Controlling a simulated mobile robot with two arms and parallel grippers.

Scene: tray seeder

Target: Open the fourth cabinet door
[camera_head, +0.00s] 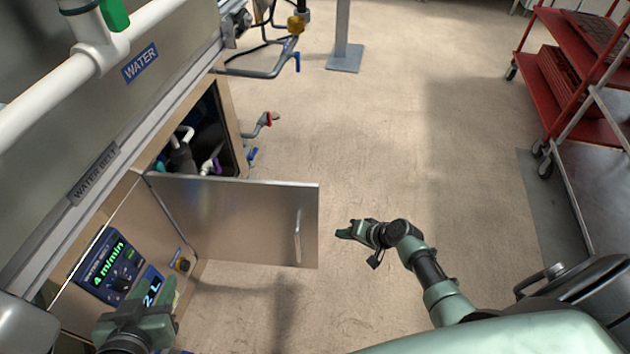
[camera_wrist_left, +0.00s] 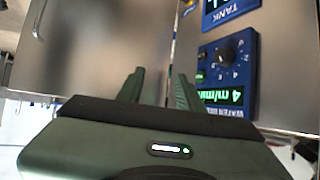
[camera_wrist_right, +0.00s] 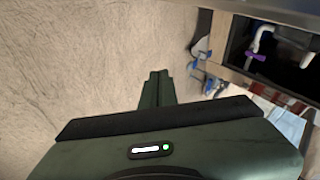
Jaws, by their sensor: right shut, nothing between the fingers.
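A metal cabinet door (camera_head: 235,220) stands swung out from the machine, with its vertical handle (camera_head: 298,235) near the free edge. The opening behind it shows dark space with pipes (camera_head: 182,155). The door also shows in the left wrist view (camera_wrist_left: 100,45), with its handle (camera_wrist_left: 39,18) at the top left. My right gripper (camera_head: 345,232) is shut and empty, a little right of the door's free edge; its fingers (camera_wrist_right: 158,88) meet in the right wrist view. My left gripper (camera_head: 165,290) is open and empty in front of the control panel, its fingers (camera_wrist_left: 158,88) apart.
A blue control panel (camera_head: 108,265) with a green readout is on the machine front at lower left. Hoses and valves (camera_head: 270,65) stick out beyond the opening. A red rack cart (camera_head: 570,80) stands at upper right. The floor between is clear.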

